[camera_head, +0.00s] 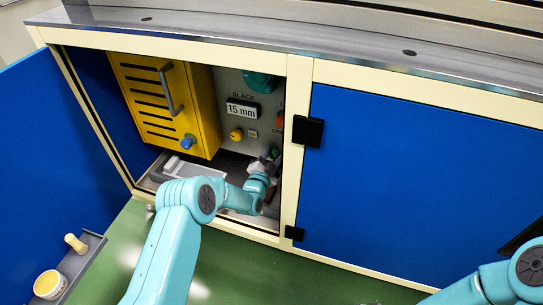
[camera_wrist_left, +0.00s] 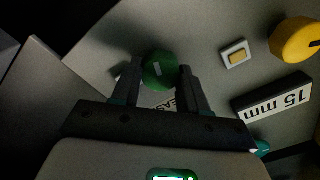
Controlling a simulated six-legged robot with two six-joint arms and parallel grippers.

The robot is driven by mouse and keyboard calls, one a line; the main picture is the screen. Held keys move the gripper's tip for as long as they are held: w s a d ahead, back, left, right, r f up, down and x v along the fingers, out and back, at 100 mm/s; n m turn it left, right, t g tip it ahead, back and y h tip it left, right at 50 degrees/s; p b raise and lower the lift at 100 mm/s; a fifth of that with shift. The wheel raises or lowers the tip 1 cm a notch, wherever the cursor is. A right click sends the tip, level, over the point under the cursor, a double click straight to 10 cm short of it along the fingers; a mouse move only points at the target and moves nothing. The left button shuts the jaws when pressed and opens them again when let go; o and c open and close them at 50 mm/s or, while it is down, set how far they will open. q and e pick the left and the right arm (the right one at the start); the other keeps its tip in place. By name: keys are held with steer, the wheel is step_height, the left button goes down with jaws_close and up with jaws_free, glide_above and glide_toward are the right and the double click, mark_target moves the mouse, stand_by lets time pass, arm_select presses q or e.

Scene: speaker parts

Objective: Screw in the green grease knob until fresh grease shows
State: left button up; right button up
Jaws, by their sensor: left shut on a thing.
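The green grease knob (camera_wrist_left: 158,70) shows in the left wrist view, on the grey panel, with a pale mark on its face. My left gripper (camera_wrist_left: 160,80) is shut on it, one finger on each side. In the head view the knob (camera_head: 274,153) is small and partly hidden by my left gripper (camera_head: 268,164), which reaches into the open cabinet. Part of the label beside the knob is covered by the gripper. No fresh grease can be made out. My right arm shows at the lower right of the head view, but its gripper is out of view.
The panel carries a "15 mm" slack display (camera_head: 242,110), a yellow knob (camera_head: 236,134) and a small button (camera_head: 253,134). A yellow vented box (camera_head: 175,105) stands left. The cabinet frame post (camera_head: 291,150) is close right of my left gripper. The open blue door's shelf holds a tub (camera_head: 48,284).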

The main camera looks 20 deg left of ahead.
arm_select(q)
steer(key=shift+r, duration=0.1)
stand_by(0.3)
steer(key=o, duration=1.1)
steer(key=shift+c, duration=0.2)
